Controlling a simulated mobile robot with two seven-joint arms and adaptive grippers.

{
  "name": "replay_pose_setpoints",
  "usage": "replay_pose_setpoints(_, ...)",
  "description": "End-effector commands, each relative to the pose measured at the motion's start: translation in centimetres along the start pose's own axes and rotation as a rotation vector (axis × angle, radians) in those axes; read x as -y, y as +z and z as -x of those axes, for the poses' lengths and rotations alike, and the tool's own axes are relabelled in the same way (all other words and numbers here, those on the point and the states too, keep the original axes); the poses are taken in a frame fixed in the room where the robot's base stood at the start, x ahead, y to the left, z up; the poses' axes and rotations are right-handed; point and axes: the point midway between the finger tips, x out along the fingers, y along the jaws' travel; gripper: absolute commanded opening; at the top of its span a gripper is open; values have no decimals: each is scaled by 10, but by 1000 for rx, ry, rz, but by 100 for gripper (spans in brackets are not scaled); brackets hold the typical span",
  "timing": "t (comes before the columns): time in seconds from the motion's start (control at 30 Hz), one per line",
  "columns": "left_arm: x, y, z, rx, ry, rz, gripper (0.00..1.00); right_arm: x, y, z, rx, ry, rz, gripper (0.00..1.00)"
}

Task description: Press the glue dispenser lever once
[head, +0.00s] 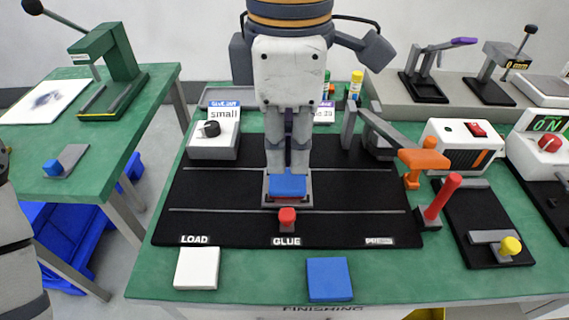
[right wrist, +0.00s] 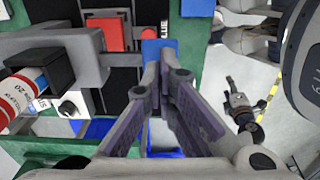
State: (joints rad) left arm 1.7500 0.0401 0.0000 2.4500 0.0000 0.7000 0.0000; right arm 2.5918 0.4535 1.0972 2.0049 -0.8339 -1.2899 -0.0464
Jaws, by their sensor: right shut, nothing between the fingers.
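My right gripper (head: 288,168) points down at the middle of the bench, shut and empty. Its fingertips, together in the right wrist view (right wrist: 153,70), are right at a blue pad (head: 288,186), which looks like the end of the glue dispenser lever. The pad also shows in the right wrist view (right wrist: 152,48). I cannot tell whether the tips touch it. The gripper hides most of the dispenser in the head view. A grey arm of it shows in the right wrist view (right wrist: 60,45). My left gripper is out of view.
A box with a black knob (head: 211,138) is to the left. A lever with an orange grip (head: 423,159) and a red-handled lever (head: 441,198) stand to the right.

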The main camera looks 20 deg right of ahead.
Motion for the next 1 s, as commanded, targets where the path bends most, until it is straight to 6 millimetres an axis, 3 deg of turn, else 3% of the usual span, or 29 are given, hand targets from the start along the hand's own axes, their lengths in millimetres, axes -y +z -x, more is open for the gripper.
replay_pose_setpoints(0.57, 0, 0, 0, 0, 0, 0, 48, 0, 0, 0, 0, 0, 0, 0)
replay_pose_setpoints(1.0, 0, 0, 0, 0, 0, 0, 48, 0, 0, -13, 0, 1, 0, 0)
